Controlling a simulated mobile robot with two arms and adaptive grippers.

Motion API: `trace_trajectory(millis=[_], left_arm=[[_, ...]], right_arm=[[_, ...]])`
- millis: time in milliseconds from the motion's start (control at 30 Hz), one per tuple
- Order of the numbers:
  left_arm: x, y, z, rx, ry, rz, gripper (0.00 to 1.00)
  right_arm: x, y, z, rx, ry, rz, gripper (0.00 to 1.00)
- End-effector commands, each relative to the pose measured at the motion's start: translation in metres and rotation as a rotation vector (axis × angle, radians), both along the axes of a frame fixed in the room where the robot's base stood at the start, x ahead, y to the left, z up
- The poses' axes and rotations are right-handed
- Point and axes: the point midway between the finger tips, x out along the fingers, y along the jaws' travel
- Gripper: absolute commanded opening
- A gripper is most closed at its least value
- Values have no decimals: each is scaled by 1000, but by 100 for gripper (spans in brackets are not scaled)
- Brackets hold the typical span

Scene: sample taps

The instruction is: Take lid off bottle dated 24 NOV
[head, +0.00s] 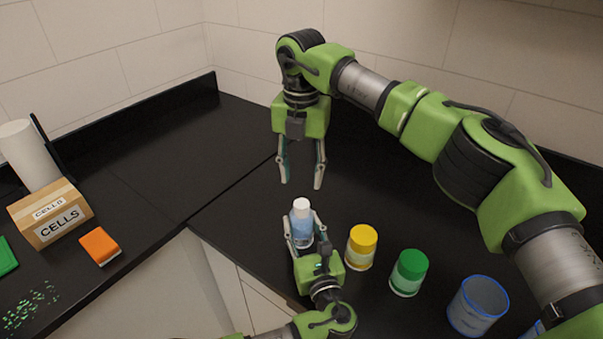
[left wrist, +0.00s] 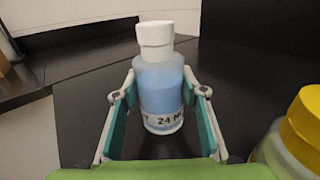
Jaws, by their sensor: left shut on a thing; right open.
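A clear bottle of light blue liquid (head: 302,232) stands upright, its white lid (head: 300,204) on top. In the left wrist view the bottle (left wrist: 160,90) carries a label with "24 N" readable, the rest cut off by the curve; the lid (left wrist: 155,40) sits on its neck. My left gripper (head: 304,219) is shut on the bottle's body, one finger on each side. My right gripper (head: 301,187) is open and empty, pointing down above the lid, apart from it.
Right of the bottle stand a yellow-lidded jar (head: 361,246), a green-lidded jar (head: 409,272) and a blue-rimmed container (head: 477,305). A CELLS box (head: 51,213) and an orange-topped block (head: 100,245) lie left. The black counter behind is clear.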

Motion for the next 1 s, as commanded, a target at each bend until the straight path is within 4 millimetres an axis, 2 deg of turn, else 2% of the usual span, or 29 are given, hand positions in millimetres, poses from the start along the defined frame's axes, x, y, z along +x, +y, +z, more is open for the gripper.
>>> trace_trajectory(millis=[700, 900, 1000], left_arm=[[0, 0, -1, 0, 1, 0, 0], [0, 0, -1, 0, 1, 0, 0], [0, 0, -1, 0, 1, 0, 0]], right_arm=[[0, 0, 0, 0, 1, -1230, 41], [0, 0, 0, 0, 2, -1454, 41], [0, 0, 0, 0, 1, -1512, 41]])
